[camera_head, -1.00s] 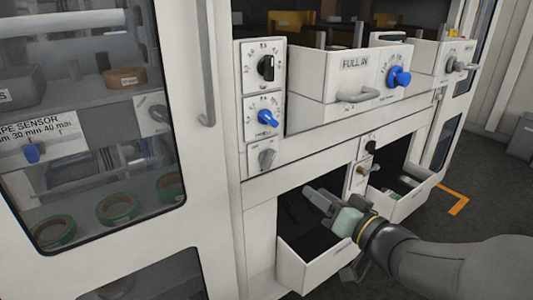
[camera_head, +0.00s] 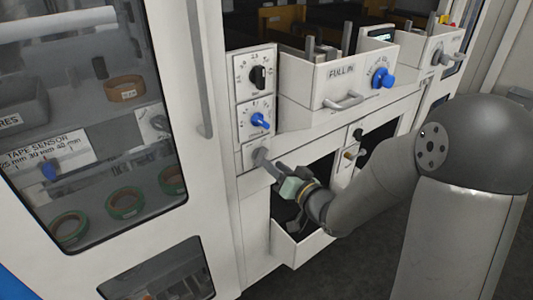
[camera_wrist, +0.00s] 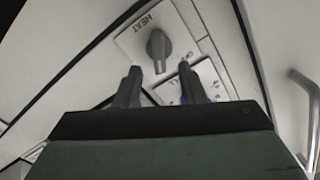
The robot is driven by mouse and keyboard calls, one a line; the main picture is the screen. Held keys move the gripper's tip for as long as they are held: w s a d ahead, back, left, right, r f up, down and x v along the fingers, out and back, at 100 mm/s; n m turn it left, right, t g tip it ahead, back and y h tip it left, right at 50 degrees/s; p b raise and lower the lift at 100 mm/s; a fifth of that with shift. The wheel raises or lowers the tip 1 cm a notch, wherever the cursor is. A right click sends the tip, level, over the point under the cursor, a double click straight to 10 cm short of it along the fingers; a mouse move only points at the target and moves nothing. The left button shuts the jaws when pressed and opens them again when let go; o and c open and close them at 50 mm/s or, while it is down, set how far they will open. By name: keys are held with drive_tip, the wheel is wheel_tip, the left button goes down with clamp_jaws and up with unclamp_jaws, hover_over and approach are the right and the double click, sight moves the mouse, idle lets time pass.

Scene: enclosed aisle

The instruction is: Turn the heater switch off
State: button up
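Above are a blue knob (camera_head: 259,120) and a black knob (camera_head: 258,76). An open drawer (camera_head: 305,250) is below my gripper. A FULL IN box (camera_head: 315,82) with a handle juts out at right. The glass door's long handle (camera_head: 203,90) stands at left.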

sight(264, 157)
drive_tip(key=x, duration=0.5)
drive_tip(key=shift+d, duration=0.1)
drive_tip(key=shift+s, duration=0.1)
clamp_jaws()
